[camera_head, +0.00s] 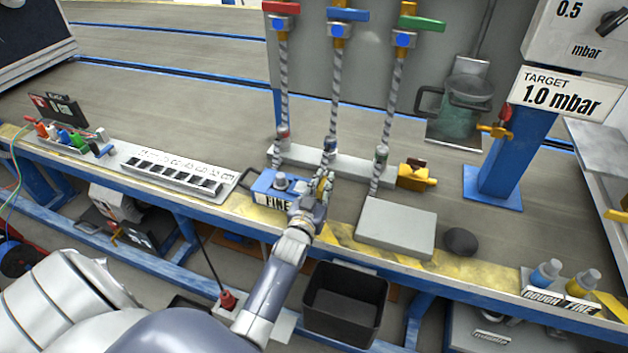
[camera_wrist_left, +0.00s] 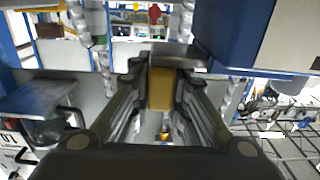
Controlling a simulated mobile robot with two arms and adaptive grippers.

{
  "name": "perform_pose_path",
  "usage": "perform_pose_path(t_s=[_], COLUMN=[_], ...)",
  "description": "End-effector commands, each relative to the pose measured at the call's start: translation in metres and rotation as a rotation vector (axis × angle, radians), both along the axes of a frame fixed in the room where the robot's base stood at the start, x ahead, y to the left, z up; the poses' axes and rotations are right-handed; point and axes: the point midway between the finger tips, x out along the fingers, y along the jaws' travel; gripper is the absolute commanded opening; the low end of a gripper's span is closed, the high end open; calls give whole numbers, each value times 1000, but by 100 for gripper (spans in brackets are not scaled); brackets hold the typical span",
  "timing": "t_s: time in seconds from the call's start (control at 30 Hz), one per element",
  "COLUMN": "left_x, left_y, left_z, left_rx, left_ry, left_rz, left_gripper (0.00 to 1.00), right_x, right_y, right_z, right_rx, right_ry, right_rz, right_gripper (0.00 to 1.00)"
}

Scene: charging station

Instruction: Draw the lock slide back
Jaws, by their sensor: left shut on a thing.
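My left gripper (camera_head: 322,190) is at the right side of a blue block (camera_head: 264,184) with a FINE label, at the front of the bench. In the left wrist view its two fingers are closed on a yellow-brown block (camera_wrist_left: 161,88), which I take to be the lock slide. In the head view the fingers and hand hide most of that piece. The blue block also shows at the upper right of the wrist view (camera_wrist_left: 238,35), close beside the fingers. My right gripper is in neither view.
Three braided hoses (camera_head: 334,100) hang behind the gripper to a pale manifold bar (camera_head: 348,166). A brass valve (camera_head: 416,177), a grey flat box (camera_head: 396,227) and a dark round lump (camera_head: 460,241) are to the right. A black bin (camera_head: 345,308) stands below the bench edge.

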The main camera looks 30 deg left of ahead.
Motion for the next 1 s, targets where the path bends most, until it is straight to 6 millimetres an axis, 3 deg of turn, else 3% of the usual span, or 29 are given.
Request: perform_pose_path(t_s=[0.27,0.3,0.4,0.77,1.0], left_x=[1,1,1,-1,-32], left_y=[-4,-4,-4,-4,-11], left_z=[0,0,0,-1,-1], left_rx=[1,1,1,1,0], left_ry=[1,1,1,1,2], left_rz=[-1,-1,-1,0,0], left_gripper=[0,20,37,37,37], right_x=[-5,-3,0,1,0], right_y=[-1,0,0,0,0], right_z=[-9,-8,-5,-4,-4], right_rx=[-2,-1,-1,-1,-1], right_ry=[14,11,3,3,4], right_rz=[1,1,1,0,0], right_gripper=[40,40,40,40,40])
